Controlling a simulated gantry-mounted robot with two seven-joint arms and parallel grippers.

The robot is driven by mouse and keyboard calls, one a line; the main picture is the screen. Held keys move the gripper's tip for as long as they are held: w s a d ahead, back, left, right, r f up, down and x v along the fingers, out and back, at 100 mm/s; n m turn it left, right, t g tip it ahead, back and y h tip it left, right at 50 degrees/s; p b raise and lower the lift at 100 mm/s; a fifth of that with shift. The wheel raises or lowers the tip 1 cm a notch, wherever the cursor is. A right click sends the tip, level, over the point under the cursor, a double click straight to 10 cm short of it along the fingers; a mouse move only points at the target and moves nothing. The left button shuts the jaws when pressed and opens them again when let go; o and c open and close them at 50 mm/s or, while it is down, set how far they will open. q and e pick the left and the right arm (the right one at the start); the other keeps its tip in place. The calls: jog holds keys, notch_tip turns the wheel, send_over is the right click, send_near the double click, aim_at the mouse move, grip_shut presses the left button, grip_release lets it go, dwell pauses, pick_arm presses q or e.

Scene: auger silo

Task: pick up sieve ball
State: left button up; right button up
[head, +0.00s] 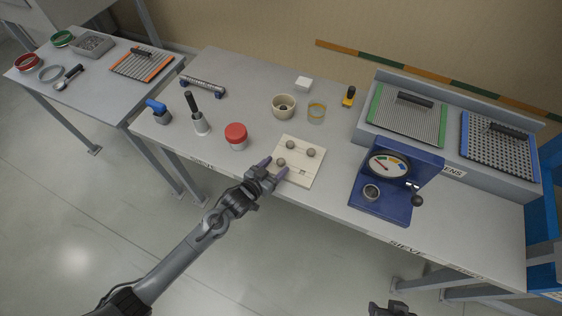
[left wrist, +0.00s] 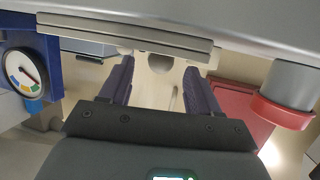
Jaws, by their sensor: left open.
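Three small grey-brown balls sit on a pale board on the table in the head view: a near ball (head: 281,162), a far ball (head: 290,145) and a right ball (head: 310,153). My left gripper (head: 275,167) is open at the board's near left edge, its purple fingers pointing at the near ball. In the left wrist view a grey ball (left wrist: 160,62) shows between and just beyond the open fingers. Whether the fingers touch it, I cannot tell. Part of my right gripper (head: 391,309) shows at the bottom edge; its jaws are unclear.
A red-lidded jar (head: 236,132) stands left of the pale board (head: 304,174). A blue dial gauge (head: 388,168) stands to the right. Sieve panels (head: 407,116) lie at the back right.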

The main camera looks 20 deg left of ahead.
pick_arm(q)
jog(key=shift+x, duration=0.85)
jog(key=c, duration=1.1)
jog(key=shift+r, duration=0.1)
